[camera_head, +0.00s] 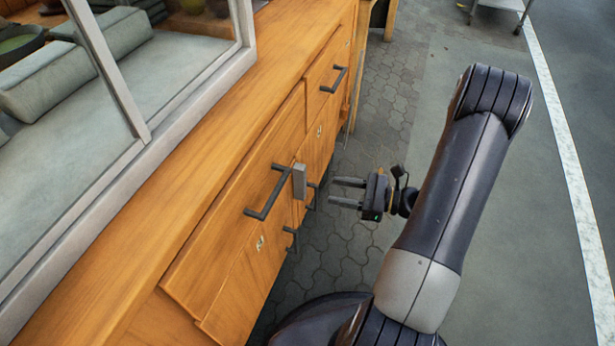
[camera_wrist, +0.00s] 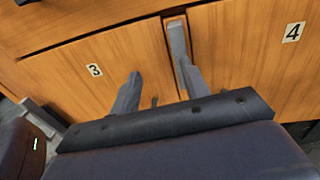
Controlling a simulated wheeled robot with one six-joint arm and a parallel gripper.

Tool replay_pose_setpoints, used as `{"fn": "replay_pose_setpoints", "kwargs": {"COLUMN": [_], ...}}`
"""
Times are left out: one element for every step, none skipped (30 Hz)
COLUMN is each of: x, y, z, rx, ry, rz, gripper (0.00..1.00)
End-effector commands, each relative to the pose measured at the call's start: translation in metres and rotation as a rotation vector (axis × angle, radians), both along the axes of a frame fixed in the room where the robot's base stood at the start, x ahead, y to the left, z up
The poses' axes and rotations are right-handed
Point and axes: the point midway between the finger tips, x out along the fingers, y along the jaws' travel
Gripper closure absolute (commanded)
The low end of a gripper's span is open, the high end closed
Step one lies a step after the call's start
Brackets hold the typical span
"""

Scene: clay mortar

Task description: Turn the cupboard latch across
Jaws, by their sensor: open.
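The cupboard latch is a grey upright bar (camera_head: 299,181) on the wooden cupboard front; in the wrist view the bar (camera_wrist: 177,38) stands between the doors marked 3 and 4. My gripper (camera_head: 331,192) is open and empty, its two fingers pointing at the cupboard front, a short gap to the right of the latch. In the wrist view my gripper (camera_wrist: 160,72) has its right finger in line with the latch's lower end, partly overlapping it, and its left finger in front of door 3 (camera_wrist: 75,100). Contact cannot be told there.
Dark bar handles stick out from the cupboard, one beside the latch (camera_head: 268,195) and one farther back (camera_head: 335,80). A glazed cabinet frame (camera_head: 150,150) stands on the counter. The paved floor (camera_head: 365,125) beside the cupboard is clear.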

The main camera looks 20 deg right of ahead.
Motion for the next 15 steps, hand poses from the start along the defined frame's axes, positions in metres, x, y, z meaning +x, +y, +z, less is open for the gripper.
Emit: {"fn": "replay_pose_setpoints", "kwargs": {"x": [0.004, 0.005, 0.007, 0.008, 0.009, 0.011, 0.012, 0.013, 0.015, 0.018, 0.020, 0.023, 0.026, 0.029, 0.033], "y": [-0.009, -0.013, -0.017, -0.019, -0.020, -0.019, -0.018, -0.016, -0.013, -0.010, -0.006, -0.001, 0.003, 0.007, 0.013], "z": [-0.005, -0.006, -0.007, -0.008, -0.008, -0.009, -0.009, -0.009, -0.009, -0.009, -0.009, -0.010, -0.010, -0.010, -0.010], "rx": [0.027, 0.040, 0.052, 0.059, 0.064, 0.067, 0.067, 0.067, 0.067, 0.066, 0.065, 0.064, 0.064, 0.064, 0.064], "ry": [0.002, 0.003, 0.002, 0.002, 0.001, 0.001, 0.001, 0.001, 0.000, 0.001, 0.000, 0.000, 0.000, 0.000, 0.000], "rz": [-0.041, -0.060, -0.078, -0.087, -0.094, -0.099, -0.099, -0.099, -0.098, -0.097, -0.096, -0.095, -0.094, -0.094, -0.093], "gripper": [0.56, 0.56, 0.56, 0.56, 0.56, 0.56, 0.56, 0.56, 0.56, 0.56, 0.56, 0.56, 0.56, 0.56, 0.56]}}
